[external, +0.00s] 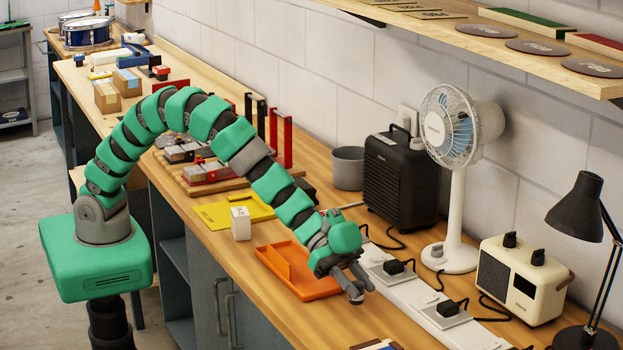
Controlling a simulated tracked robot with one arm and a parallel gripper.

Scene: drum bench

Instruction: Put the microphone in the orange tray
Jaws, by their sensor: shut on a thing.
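The orange tray (303,268) lies on the wooden bench near its front edge, with an upright divider in its left part. No object shows inside it. My gripper (357,287) points down just right of the tray, in front of the white power strip. Its fingers are closed around a small grey thing, mostly hidden by them. It appears to be the microphone, but its shape is too small to make out. No other microphone shows on the bench.
The white power strip (425,300) with black plugs runs along the bench on the right. A white fan (455,215), a black heater (398,180), a cream radio (520,280) and a black lamp stand behind it. A white block (240,224) and a yellow folder (222,212) lie left of the tray.

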